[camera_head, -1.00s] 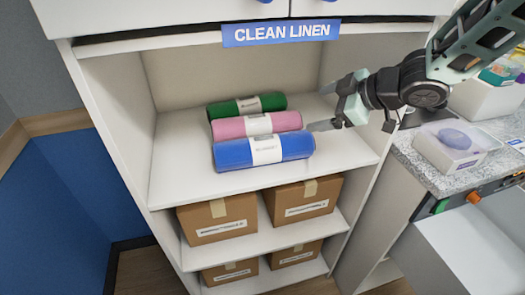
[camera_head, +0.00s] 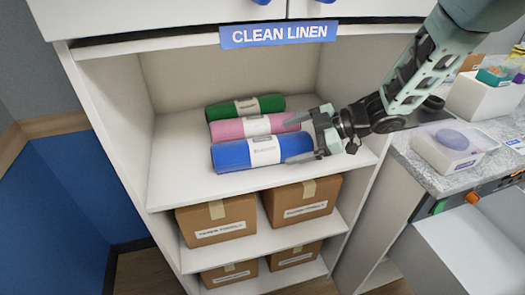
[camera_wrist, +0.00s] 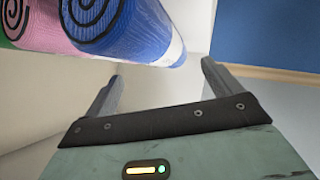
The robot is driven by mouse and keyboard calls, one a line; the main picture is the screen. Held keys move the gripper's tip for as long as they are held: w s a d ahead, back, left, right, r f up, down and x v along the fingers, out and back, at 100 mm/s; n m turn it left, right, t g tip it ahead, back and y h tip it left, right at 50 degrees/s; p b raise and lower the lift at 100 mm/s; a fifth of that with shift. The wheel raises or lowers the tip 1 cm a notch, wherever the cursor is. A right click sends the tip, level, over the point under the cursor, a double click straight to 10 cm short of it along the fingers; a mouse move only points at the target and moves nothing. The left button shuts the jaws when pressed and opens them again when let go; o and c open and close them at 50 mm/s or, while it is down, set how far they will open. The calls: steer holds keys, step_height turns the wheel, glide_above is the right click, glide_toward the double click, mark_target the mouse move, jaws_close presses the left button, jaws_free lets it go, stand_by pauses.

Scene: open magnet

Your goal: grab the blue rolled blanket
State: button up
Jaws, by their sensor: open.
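The blue rolled blanket (camera_head: 236,155), with a white label band, lies on the upper shelf in front of the pink and green rolls. My gripper (camera_head: 300,136) is at its right end in the head view, with one finger in front of the roll's right end and the other further back near the pink roll. In the wrist view my gripper (camera_wrist: 160,85) has its two fingers wide apart with nothing between them. The blue roll's spiral end (camera_wrist: 92,15) shows there at the upper left, beyond the fingers.
The pink roll (camera_head: 230,129) and green roll (camera_head: 225,110) lie close behind the blue one. Cardboard boxes (camera_head: 215,220) fill the shelves below. The cabinet's left side wall (camera_head: 110,130) is clear of the rolls. A counter (camera_head: 440,183) with bins stands at the right.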

mark_target(273, 144)
steer(key=shift+p+x, duration=0.4)
steer(key=shift+x, duration=3)
steer(key=shift+w+r, duration=0.15)
steer(key=c, duration=1.4)
steer(key=shift+o, duration=0.2)
